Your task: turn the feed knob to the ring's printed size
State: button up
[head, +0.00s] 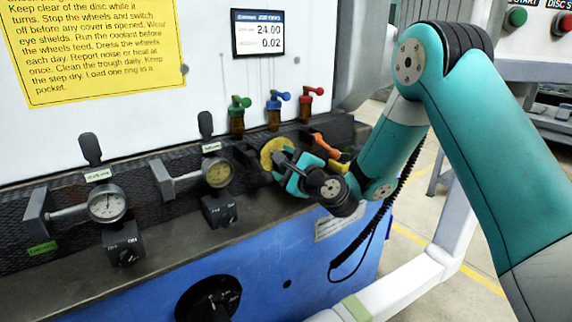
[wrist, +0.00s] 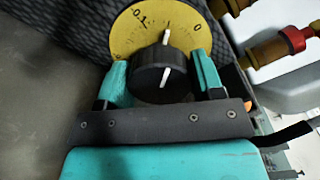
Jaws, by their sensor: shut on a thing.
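In the wrist view the white line points up, between the 0.1 and 0 marks. My gripper (wrist: 161,72) has one finger on each side of the knob and is shut on it. In the head view my gripper (head: 292,178) is at the yellow dial (head: 272,152) and hides the knob. A small display (head: 258,33) above reads 24.00 and 0.02.
Red, blue and green valves (head: 274,112) stand just above the dial. An orange lever (head: 325,146) is close to my gripper's right. Gauges (head: 107,203) with black switches line the ledge to the left. A yellow notice (head: 95,50) hangs on the white panel.

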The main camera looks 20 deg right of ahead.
jog(key=shift+f, duration=0.15)
jog(key=o, duration=0.9)
jog(key=shift+o, duration=0.2)
jog(key=shift+s+d+f+b, duration=0.15)
jog(key=shift+s+d+b, duration=0.1)
jog(key=shift+s+b, duration=0.5)
jog(key=b+v, duration=1.6)
jog(key=b, duration=0.2)
jog(key=shift+r, duration=0.25)
